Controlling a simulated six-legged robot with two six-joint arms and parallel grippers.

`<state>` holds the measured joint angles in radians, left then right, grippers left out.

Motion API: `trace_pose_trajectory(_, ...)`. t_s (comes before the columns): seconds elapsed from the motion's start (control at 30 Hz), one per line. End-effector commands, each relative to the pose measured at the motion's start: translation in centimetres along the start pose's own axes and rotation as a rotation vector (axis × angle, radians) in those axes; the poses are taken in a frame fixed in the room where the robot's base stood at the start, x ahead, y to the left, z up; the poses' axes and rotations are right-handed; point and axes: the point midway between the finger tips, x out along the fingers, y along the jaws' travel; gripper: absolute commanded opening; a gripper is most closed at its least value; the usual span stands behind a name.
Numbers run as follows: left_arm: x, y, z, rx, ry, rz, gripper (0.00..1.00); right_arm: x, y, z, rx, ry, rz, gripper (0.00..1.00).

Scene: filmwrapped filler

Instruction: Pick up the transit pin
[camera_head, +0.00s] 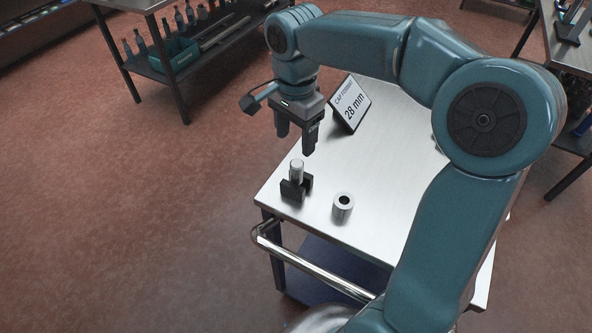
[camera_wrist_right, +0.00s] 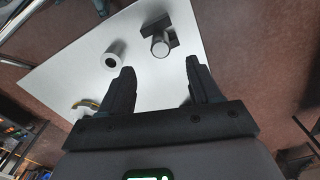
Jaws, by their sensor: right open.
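The transit pin (camera_head: 297,170) looks like a short silver cylinder standing upright in a black holder (camera_head: 290,190) near the left corner of the metal table (camera_head: 385,205). The pin also shows in the right wrist view (camera_wrist_right: 160,47), beyond the fingertips. A hollow silver sleeve (camera_head: 343,206) stands to the right of the holder, apart from it; it also shows in the wrist view (camera_wrist_right: 115,54). My right gripper (camera_head: 296,142) is open and empty, pointing down above and behind the pin, not touching it. My left gripper is not in view.
A sign reading 28 mm (camera_head: 350,104) stands on the table behind my right gripper. A chrome rail (camera_head: 300,270) runs along the table's front edge. A dark bench with bottles (camera_head: 155,45) stands at the back left. The table's middle is clear.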

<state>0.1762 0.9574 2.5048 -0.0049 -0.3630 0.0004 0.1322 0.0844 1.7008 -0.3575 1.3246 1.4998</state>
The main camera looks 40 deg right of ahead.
Motion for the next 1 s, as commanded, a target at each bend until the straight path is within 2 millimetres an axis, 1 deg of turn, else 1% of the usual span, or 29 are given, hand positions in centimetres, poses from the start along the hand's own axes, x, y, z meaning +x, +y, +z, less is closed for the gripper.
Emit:
trace_pose_trajectory(0.03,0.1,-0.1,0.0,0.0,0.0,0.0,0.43,1.4,0.1,0.0,0.0,-0.001,0.006,0.63)
trace_pose_trajectory(0.1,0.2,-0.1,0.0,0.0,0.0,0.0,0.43,2.9,0.1,0.0,0.001,0.0,0.005,0.63)
trace_pose_trajectory(0.2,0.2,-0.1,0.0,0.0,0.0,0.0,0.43,4.5,0.0,0.0,0.001,0.001,0.003,0.63)
trace_pose_trajectory(0.47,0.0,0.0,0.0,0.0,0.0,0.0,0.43,6.7,-0.1,-0.2,0.002,0.0,0.004,0.63)
trace_pose_trajectory(0.63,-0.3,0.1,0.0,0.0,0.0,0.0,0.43,9.6,-0.2,-0.5,0.001,0.0,0.005,0.63)
trace_pose_trajectory(0.7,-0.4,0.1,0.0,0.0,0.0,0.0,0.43,10.4,-0.3,-0.6,0.0,0.0,0.003,0.63)
trace_pose_trajectory(0.8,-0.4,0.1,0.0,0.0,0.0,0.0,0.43,11.0,-0.4,-0.6,0.001,0.0,0.0,0.63)
trace_pose_trajectory(1.0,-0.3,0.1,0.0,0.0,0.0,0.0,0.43,11.0,-0.4,-0.6,0.001,0.001,0.0,0.63)
